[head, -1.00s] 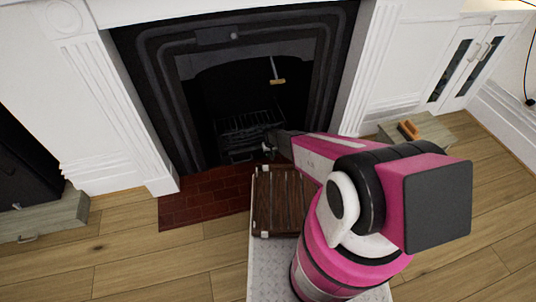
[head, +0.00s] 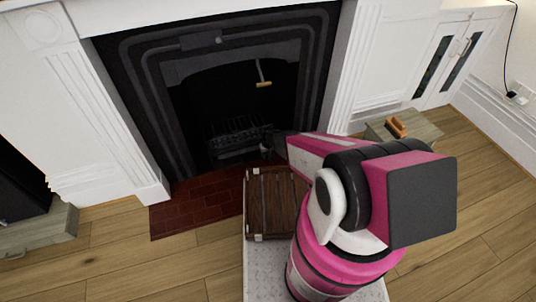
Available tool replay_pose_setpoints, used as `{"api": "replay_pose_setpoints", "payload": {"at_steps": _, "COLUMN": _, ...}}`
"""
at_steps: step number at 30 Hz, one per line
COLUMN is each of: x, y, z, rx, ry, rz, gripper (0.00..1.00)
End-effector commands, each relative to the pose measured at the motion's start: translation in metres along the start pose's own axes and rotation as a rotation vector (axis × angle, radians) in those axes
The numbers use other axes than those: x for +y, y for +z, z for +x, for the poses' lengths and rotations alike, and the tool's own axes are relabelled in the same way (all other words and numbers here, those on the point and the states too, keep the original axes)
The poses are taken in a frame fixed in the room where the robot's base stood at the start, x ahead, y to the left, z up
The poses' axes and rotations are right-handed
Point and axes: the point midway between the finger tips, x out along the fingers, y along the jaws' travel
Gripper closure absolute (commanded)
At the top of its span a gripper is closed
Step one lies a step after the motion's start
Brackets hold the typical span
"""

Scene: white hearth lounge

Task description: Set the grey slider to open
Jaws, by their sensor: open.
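A small grey knob (head: 218,40) sits at the right end of a dark plate (head: 198,43) on the top of the black fireplace surround; it looks like the grey slider, but no marking for open can be read. My gripper (head: 266,148) is low in front of the fire opening, well below and to the right of the knob, and touches neither knob nor plate. It is open; its fingers are small and dark against the grate, and no held thing shows.
A rod with a brass-coloured end (head: 263,84) hangs in the fire opening above the grate (head: 235,140). A grey box (head: 425,132) with an orange-handled thing (head: 397,127) stands right.

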Motion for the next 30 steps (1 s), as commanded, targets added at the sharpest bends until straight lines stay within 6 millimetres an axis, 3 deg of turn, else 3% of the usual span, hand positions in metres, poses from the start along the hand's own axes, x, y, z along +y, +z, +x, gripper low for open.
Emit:
{"api": "replay_pose_setpoints", "payload": {"at_steps": 8, "x": 0.0, "y": 0.002, "z": -0.023, "rx": 0.001, "ry": 0.0, "rz": 0.0, "gripper": 0.49}}
{"api": "replay_pose_setpoints", "payload": {"at_steps": 21, "x": 0.001, "y": 0.002, "z": -0.1, "rx": 0.003, "ry": 0.0, "rz": 0.001, "gripper": 0.49}}
{"api": "replay_pose_setpoints", "payload": {"at_steps": 30, "x": 0.002, "y": 0.001, "z": -0.11, "rx": 0.001, "ry": 0.0, "rz": 0.001, "gripper": 0.49}}
